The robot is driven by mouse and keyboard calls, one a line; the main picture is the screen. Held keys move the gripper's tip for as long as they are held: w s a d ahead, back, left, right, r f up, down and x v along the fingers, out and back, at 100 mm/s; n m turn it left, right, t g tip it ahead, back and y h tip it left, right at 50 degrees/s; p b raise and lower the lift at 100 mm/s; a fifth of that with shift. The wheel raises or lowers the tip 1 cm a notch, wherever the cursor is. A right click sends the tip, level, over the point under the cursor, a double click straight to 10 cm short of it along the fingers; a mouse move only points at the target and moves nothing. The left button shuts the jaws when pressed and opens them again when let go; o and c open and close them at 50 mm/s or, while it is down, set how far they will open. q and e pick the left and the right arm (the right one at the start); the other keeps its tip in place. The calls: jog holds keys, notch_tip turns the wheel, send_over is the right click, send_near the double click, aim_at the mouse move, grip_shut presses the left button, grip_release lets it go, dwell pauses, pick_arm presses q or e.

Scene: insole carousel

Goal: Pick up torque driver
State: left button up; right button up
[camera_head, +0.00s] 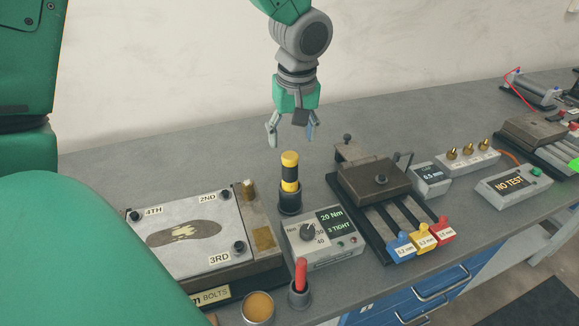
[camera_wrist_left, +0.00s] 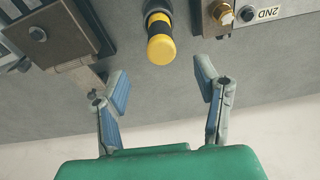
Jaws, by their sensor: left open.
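The torque driver (camera_head: 290,172) has a yellow and black banded handle and stands upright in a dark round holder (camera_head: 290,203) on the grey bench. My left gripper (camera_head: 291,133) is open and empty, above the driver with its fingers pointing down. A gap shows between the fingertips and the driver's yellow top. In the left wrist view the driver (camera_wrist_left: 160,40) lies beyond the open fingers of my left gripper (camera_wrist_left: 163,85), roughly midway between them sideways. The driver's lower end is hidden in the holder. My right gripper is not in view.
A torque box (camera_head: 324,243) reading 20 Nm stands in front of the holder. An insole plate (camera_head: 190,215) with labelled bolts is to its left. A dark fixture (camera_head: 380,180) with coloured tags is to its right. A red-handled tool (camera_head: 300,275) stands at the front.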

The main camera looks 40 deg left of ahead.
aim_at(290, 165)
pick_arm(q)
jog(key=f, duration=0.2)
jog(key=w+f, duration=0.1)
jog(key=shift+a+f, duration=0.15)
jog(key=shift+f, duration=0.25)
jog(key=shift+s+a+f, duration=0.1)
jog(key=shift+a+f, duration=0.15)
jog(key=f, duration=0.2)
jog(key=a+f, duration=0.1)
jog(key=f, duration=0.1)
jog(key=shift+s+f, duration=0.15)
jog(key=shift+f, duration=0.2)
jog(key=shift+d+f, duration=0.1)
jog(key=shift+f, duration=0.1)
jog(key=shift+d+r, duration=0.15)
jog(key=shift+d, duration=0.25)
jog(key=shift+c, duration=1.2)
grip_shut()
jog(key=shift+a, duration=0.2)
